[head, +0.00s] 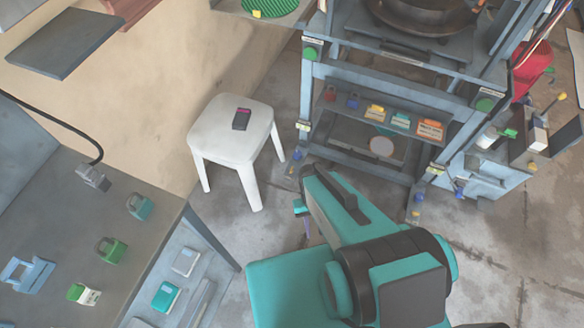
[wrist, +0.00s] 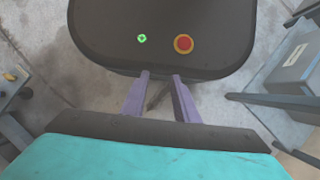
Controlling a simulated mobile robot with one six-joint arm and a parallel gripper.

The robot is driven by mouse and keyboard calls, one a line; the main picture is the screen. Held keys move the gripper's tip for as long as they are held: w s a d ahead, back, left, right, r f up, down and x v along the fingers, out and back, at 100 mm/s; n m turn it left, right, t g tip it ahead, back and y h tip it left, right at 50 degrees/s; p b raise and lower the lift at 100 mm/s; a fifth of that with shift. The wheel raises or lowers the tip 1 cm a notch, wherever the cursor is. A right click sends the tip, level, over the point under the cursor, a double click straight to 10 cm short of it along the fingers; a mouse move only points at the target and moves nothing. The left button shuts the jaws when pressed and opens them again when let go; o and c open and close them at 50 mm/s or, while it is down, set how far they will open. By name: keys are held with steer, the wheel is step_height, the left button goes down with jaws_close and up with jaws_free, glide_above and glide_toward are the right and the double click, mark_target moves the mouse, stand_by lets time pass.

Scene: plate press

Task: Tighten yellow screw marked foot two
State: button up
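The blue-grey press frame (head: 307,105) stands at the upper right in the head view. I cannot read a foot two mark, so I cannot tell which is the named screw. In the wrist view my gripper (wrist: 161,82) has two purple fingers apart, with nothing between them. It hangs above the floor, away from the press feet. My teal arm hides part of the floor in the head view.
A white stool (head: 232,130) with a dark pink-topped item stands left of the press. A grey workbench (head: 60,215) with padlock-like blocks fills the lower left. A red bucket (head: 528,75) is at the far right. Floor (head: 500,255) at the lower right is clear.

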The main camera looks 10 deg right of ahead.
steer(key=w+f+m+t+b, duration=0.1)
steer(key=w+f+b, duration=0.45)
steer(key=w, duration=0.25)
steer(key=m+t+b, duration=0.4)
steer(key=m+b, duration=0.2)
steer(key=b, duration=2.3)
glide_above(292, 170)
step_height(292, 170, down, 4)
steer(key=shift+w+r, duration=0.4)
steer(key=shift+r, duration=0.05)
steer(key=shift+a, duration=0.1)
step_height(292, 170, down, 14)
steer(key=b, duration=0.7)
steer(key=shift+r, duration=0.1)
jaws_close()
